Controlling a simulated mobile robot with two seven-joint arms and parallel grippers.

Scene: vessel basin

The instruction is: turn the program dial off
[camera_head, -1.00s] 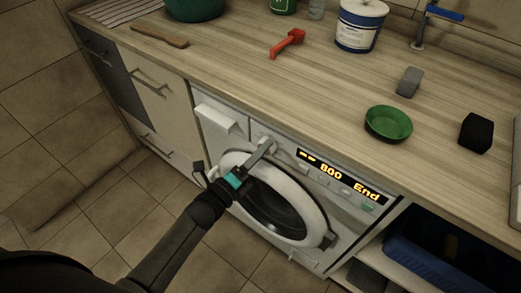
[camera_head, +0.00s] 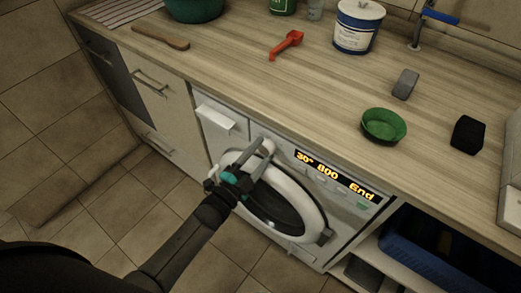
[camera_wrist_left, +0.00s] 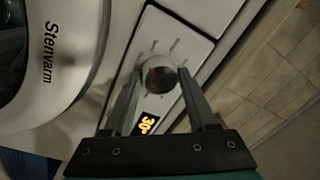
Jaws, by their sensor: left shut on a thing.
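The program dial (camera_wrist_left: 161,80) is a round knob with a silver rim and a small red mark, on a panel with printed marks around it. My left gripper (camera_wrist_left: 160,82) has its two fingers on either side of the dial and is shut on it. In the head view my left gripper (camera_head: 258,152) is at the washing machine's (camera_head: 217,134) front panel and hides most of the dial. The display (camera_head: 337,175) reads "30° 800 End". My right gripper is not in view.
The round door (camera_head: 312,215) of the machine sits just below the gripper. Floor is clear in front.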

